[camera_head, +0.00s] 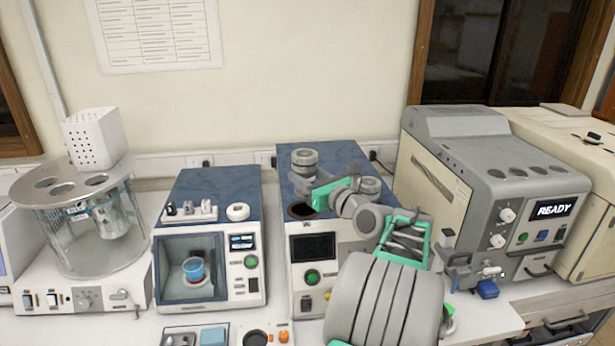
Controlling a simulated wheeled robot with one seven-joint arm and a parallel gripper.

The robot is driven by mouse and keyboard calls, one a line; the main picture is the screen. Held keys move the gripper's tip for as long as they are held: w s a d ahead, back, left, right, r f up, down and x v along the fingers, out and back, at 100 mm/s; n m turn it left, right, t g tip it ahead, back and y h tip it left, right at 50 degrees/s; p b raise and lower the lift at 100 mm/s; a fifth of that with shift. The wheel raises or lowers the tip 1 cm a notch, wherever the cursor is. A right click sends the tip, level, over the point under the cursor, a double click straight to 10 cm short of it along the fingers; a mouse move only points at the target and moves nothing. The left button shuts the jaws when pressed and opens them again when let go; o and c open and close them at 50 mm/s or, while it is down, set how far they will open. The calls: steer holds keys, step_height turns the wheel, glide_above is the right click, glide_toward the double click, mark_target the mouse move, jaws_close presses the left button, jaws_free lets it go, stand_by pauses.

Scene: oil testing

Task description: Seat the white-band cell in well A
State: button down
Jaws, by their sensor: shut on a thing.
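My gripper (311,184) is above the top of the blue-topped instrument (292,168) in the middle of the bench, reaching in from the right. It is shut on a grey, short, round cell (304,158), which stands up just behind and above the fingers. No white band can be made out at this size. A dark, open round well (301,211) lies in the instrument's top, just below and in front of the gripper, with a gap between. A second grey round piece (370,185) sits on the top at the right, partly behind my arm. Well letters cannot be read.
A blue-topped unit (210,190) with a cup behind its window stands to the left. A glass-walled bath (75,215) stands at far left with a perforated white box (95,137) on it. A grey machine (490,170) reading READY stands close at right.

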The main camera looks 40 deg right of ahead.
mark_target(304, 195)
steer(key=shift+w+a+f+y, duration=0.1)
steer(key=shift+a+f+y, duration=0.2)
steer(key=shift+f, duration=0.05)
step_height(304, 195, down, 4)
steer(key=b, duration=0.3)
steer(key=shift+r+b, duration=0.15)
steer(key=shift+b, duration=0.25)
steer(key=shift+r+p, duration=0.2)
steer(key=shift+p, duration=0.35)
steer(key=shift+f, duration=0.1)
steer(key=shift+p, duration=0.55)
steer(key=shift+f, duration=0.2)
steer(key=shift+f, duration=0.6)
stand_by(0.3)
